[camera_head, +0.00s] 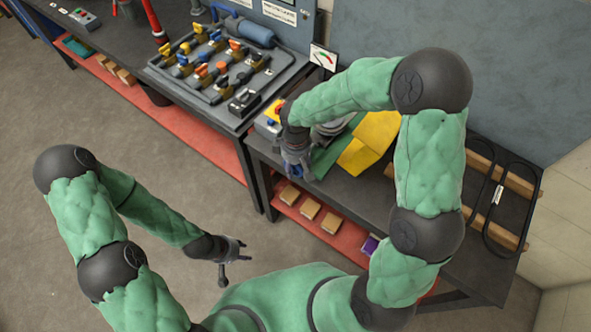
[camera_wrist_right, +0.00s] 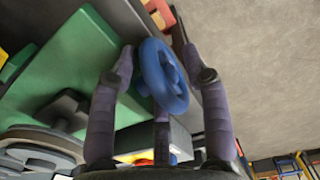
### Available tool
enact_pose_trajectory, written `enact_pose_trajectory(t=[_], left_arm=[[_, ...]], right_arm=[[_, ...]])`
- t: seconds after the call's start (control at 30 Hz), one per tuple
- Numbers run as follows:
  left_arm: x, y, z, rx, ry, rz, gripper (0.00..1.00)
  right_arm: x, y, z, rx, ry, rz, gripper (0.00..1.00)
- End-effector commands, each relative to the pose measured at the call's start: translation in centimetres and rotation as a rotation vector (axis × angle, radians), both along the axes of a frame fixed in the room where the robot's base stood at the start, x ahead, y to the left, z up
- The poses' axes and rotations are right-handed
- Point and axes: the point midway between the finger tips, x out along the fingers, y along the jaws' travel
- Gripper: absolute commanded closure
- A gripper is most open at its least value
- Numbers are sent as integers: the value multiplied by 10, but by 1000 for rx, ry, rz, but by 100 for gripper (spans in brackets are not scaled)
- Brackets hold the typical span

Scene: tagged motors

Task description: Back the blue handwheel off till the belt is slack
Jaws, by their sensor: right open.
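The blue handwheel (camera_wrist_right: 152,72) is between the two fingers of my right gripper (camera_wrist_right: 166,66) in the right wrist view. The fingers stand apart on either side of its rim. I cannot tell whether they touch it. In the head view, my right gripper (camera_head: 297,170) is at the front edge of the right bench and largely covers the blue wheel. A grey pulley (camera_wrist_right: 38,146) shows at lower left in the wrist view. I cannot make out the belt. My left gripper (camera_head: 232,262) is empty over the floor, its fingers apart.
A green plate (camera_wrist_right: 85,60) lies beside the wheel, and a yellow sheet (camera_head: 372,143) is right of my right gripper. The left bench holds a tray (camera_head: 207,92) of coloured parts. Black loops (camera_head: 505,205) rest at the right. Open floor lies at left.

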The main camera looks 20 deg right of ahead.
Motion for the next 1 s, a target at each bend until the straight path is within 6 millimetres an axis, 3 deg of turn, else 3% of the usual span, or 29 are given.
enact_pose_trajectory(t=[0.2, 0.5, 0.67, 1.0], left_arm=[[0, 0, -6, 0, 0, 0, 60], [0, 0, -6, 0, -1, 0, 60], [0, 0, -6, 0, -1, 0, 60], [0, 0, -5, 0, -1, 0, 60]], right_arm=[[0, 0, -16, 0, 0, -1, 52], [0, 0, -17, 1, -1, -1, 52], [0, 0, -17, 1, -1, -1, 97], [-3, -1, -18, -5, 9, 0, 100]])
